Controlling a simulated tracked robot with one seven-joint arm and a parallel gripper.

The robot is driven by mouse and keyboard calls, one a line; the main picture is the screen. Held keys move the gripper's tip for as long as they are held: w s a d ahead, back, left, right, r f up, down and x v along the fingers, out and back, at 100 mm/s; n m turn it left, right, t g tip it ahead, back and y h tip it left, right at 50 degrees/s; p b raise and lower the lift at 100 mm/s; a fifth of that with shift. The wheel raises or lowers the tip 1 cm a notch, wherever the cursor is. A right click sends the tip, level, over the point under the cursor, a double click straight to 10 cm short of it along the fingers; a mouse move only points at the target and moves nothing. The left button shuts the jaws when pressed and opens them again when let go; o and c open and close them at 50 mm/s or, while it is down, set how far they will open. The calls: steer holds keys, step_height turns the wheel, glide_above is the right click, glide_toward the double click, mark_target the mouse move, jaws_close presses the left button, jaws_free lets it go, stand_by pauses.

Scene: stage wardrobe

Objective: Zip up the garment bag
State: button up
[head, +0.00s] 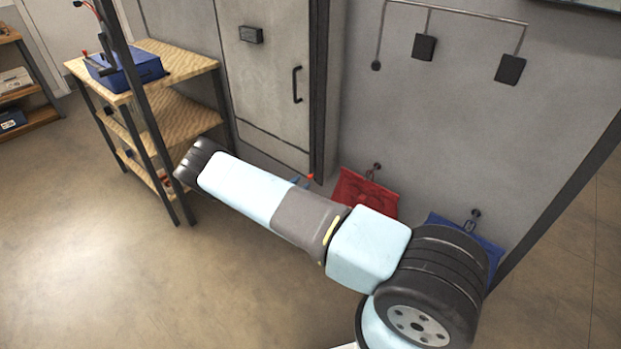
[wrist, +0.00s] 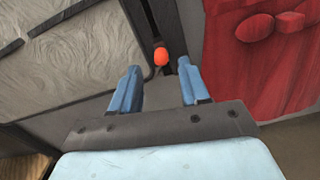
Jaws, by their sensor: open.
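A small orange knob (wrist: 160,56) on a thin dark stem shows in the wrist view, in front of a dark upright strip (wrist: 144,20). It looks like a pull, but I cannot tell whether it belongs to a zip. My gripper (wrist: 158,68) is open, with two blue fingers on either side of the knob's line. The knob is just beyond the fingertips, with no visible contact. In the head view the orange knob (head: 309,177) shows just above my arm, which hides most of my gripper. A red bag-like piece (wrist: 262,50) hangs right of the fingers; it also shows in the head view (head: 366,192).
A grey cabinet door (head: 270,75) with a black handle (head: 297,84) stands left of the strip. A blue bag-like piece (head: 487,246) hangs at the right. A wooden shelf unit (head: 185,112) carries a blue box (head: 126,70). Floor at the front left is clear.

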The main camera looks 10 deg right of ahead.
mark_target(309, 177)
steer(key=shift+x, duration=2.85)
steer(key=shift+c, duration=0.3)
steer(key=shift+a, duration=0.1)
jaws_close()
